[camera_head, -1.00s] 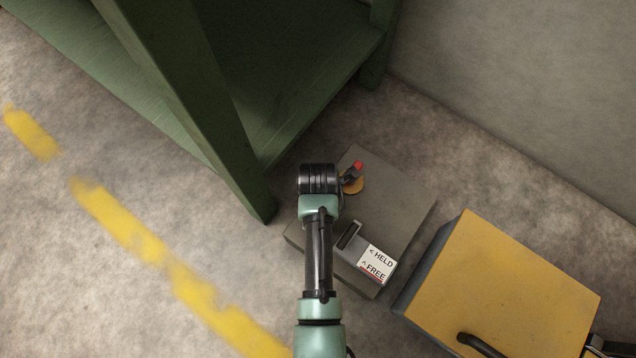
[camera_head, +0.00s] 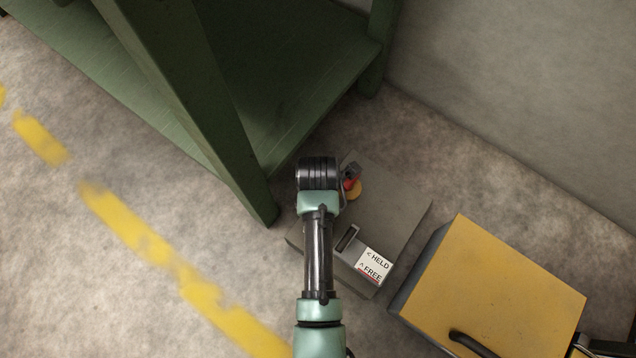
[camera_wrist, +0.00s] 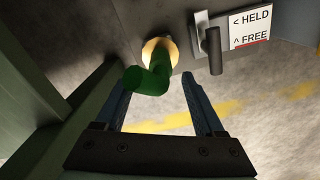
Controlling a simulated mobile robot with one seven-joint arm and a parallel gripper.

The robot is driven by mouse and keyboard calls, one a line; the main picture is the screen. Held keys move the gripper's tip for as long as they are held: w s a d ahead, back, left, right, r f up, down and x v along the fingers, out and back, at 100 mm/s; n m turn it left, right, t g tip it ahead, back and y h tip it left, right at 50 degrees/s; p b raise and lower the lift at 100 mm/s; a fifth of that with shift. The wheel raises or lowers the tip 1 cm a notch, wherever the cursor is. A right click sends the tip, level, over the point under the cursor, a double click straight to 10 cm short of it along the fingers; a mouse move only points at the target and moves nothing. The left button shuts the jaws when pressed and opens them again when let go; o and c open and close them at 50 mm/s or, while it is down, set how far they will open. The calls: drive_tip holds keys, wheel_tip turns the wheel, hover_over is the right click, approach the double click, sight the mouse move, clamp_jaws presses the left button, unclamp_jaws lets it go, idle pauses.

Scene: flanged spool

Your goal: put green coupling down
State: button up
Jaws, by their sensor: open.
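The green coupling (camera_wrist: 154,79) is a bent, elbow-shaped piece in the wrist view. One end meets a round brass-coloured disc (camera_wrist: 160,50) on the grey box, and the other points toward the lower left. My gripper (camera_wrist: 157,86) is open, with one blue finger on each side of the coupling and a visible gap at the right finger. Whether the left finger touches it I cannot tell. In the head view the disc (camera_head: 355,191) shows beside my wrist, and my fingers are mostly hidden. A small red and grey part (camera_head: 350,181) lies over the disc there.
The grey box (camera_head: 385,210) carries a lever (camera_head: 347,238) and a label (camera_head: 373,265) reading HELD and FREE. A green bench frame (camera_head: 240,165) stands close at left. A yellow-topped case (camera_head: 490,290) stands at right. Open floor lies at lower left.

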wheel_tip(320, 180, up, 6)
drive_tip(key=p, duration=0.2)
drive_tip(key=shift+p, duration=0.4)
drive_tip(key=shift+s, duration=0.1)
idle(0.4)
